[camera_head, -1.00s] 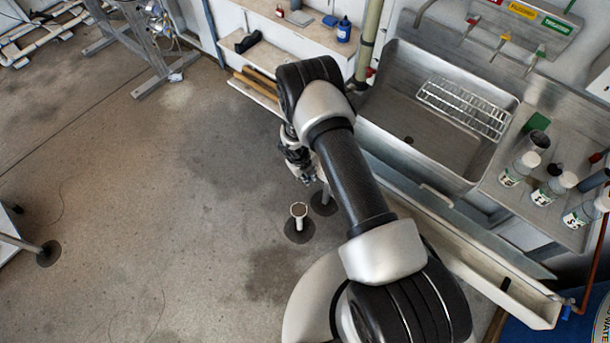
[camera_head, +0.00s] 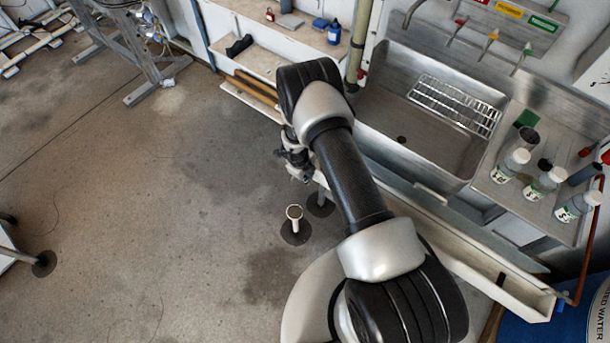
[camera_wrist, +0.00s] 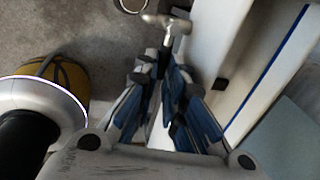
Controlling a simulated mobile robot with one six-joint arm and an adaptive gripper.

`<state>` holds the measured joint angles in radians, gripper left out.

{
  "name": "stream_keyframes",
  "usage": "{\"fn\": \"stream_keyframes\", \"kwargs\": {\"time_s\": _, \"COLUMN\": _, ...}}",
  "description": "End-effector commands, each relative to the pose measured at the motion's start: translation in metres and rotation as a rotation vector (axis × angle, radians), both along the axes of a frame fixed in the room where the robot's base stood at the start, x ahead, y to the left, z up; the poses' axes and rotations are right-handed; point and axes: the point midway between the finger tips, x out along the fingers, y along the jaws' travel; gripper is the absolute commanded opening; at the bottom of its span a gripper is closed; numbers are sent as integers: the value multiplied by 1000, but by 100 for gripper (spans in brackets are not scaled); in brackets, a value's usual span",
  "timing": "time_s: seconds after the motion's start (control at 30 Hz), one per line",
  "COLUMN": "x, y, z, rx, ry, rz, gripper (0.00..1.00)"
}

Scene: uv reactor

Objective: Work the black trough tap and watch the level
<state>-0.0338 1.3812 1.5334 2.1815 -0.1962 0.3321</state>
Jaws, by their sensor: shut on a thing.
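The long pale trough (camera_head: 470,262) runs diagonally along the front of the steel sink, partly behind my arm. It also seems to show as a pale wall in the wrist view (camera_wrist: 215,55). My gripper (camera_wrist: 160,68) has its blue-padded fingers together around the stem of a grey T-shaped piece (camera_wrist: 168,20), whose crossbar sticks out beyond the fingertips. I cannot tell if this piece is the tap. In the head view my gripper (camera_head: 297,170) is small, at the trough's far end, its fingertips unclear. No black tap or liquid level can be made out.
A steel sink (camera_head: 385,123) with a wire rack (camera_head: 455,104) stands beyond the trough. White bottles (camera_head: 543,184) stand at its right. A blue drum (camera_head: 568,332) is at lower right. The floor at left is mostly clear.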

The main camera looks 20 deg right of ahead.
Motion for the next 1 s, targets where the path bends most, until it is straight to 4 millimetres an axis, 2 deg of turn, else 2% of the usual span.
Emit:
{"fn": "stream_keyframes", "kwargs": {"time_s": 0.03, "x": 0, "y": 0, "z": 0, "rx": 0, "ry": 0, "rz": 3, "gripper": 0}}
{"fn": "stream_keyframes", "kwargs": {"time_s": 0.07, "x": 0, "y": 0, "z": 0, "rx": 0, "ry": 0, "rz": 2, "gripper": 12}}
{"fn": "stream_keyframes", "kwargs": {"time_s": 0.33, "x": 0, "y": 0, "z": 0, "rx": 0, "ry": 0, "rz": 1, "gripper": 30}}
{"fn": "stream_keyframes", "kwargs": {"time_s": 0.73, "x": 0, "y": 2, "z": 0, "rx": 0, "ry": -2, "rz": -36, "gripper": 31}}
{"fn": "stream_keyframes", "kwargs": {"time_s": 0.87, "x": -2, "y": 8, "z": -1, "rx": 0, "ry": -2, "rz": -160, "gripper": 31}}
{"fn": "stream_keyframes", "kwargs": {"time_s": 1.0, "x": -4, "y": 19, "z": -1, "rx": 0, "ry": -3, "rz": -381, "gripper": 31}}
